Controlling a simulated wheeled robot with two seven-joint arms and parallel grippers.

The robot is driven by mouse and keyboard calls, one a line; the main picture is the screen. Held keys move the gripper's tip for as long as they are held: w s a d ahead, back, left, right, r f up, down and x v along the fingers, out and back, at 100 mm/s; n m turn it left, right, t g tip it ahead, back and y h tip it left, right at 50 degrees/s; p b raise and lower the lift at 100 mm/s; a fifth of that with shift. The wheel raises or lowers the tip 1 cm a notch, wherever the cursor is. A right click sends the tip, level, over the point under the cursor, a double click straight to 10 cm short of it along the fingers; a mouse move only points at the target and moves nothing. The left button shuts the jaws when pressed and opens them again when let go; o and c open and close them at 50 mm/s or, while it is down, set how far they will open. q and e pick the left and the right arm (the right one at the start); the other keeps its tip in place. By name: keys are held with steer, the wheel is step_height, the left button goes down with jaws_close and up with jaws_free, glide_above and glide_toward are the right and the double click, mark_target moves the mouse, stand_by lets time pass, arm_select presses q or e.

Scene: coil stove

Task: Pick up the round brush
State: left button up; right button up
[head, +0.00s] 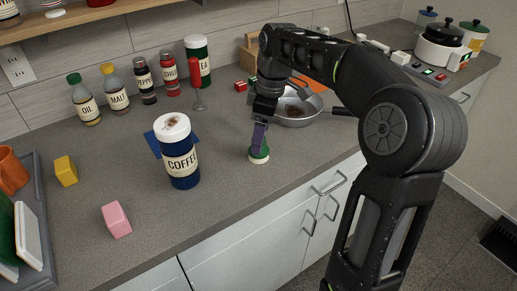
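The round brush (259,155), with a green top and a pale underside, sits on the grey counter near its front edge. My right gripper (259,143) points down right over the brush, its fingers reaching the green top. From this angle one finger hides the other, so I cannot tell whether they are closed on the brush. The brush appears to rest on the counter. My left gripper is not in view.
A blue COFFEE canister (181,160) stands left of the brush. A metal pan (298,108) lies behind it to the right. A red-handled tool (198,90) and several bottles stand along the wall. A pink block (116,219) and yellow block (66,171) are at left.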

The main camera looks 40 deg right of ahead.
steer(key=f, duration=0.5)
steer(key=shift+w+a, duration=0.35)
steer(key=shift+w, duration=0.05)
steer(key=shift+c, duration=0.3)
steer(key=c, duration=1.4)
step_height(320, 180, up, 10)
steer(key=shift+r+p, duration=0.1)
steer(key=shift+p, duration=0.45)
